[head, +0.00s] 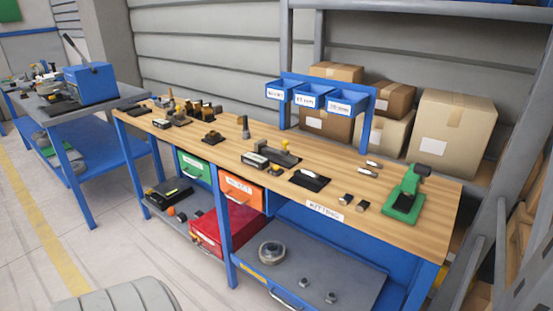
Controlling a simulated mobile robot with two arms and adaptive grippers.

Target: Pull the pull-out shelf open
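The pull-out shelf (335,272) is a grey board low under the right half of the wooden workbench (330,190). A round metal part (272,253) and two small metal pieces (318,291) sit on it. Its front edge carries a yellow label (250,271) and a handle (286,299) near the bottom of the view. The front edge looks about in line with the blue bench leg (226,235); I cannot tell exactly how far out it stands. Neither of my grippers is in view.
An orange bin (240,193), green bin (193,166) and red box (227,231) are left of the shelf. A green tool (405,201) and small parts stand on the benchtop. A second blue bench (85,100) is at left.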

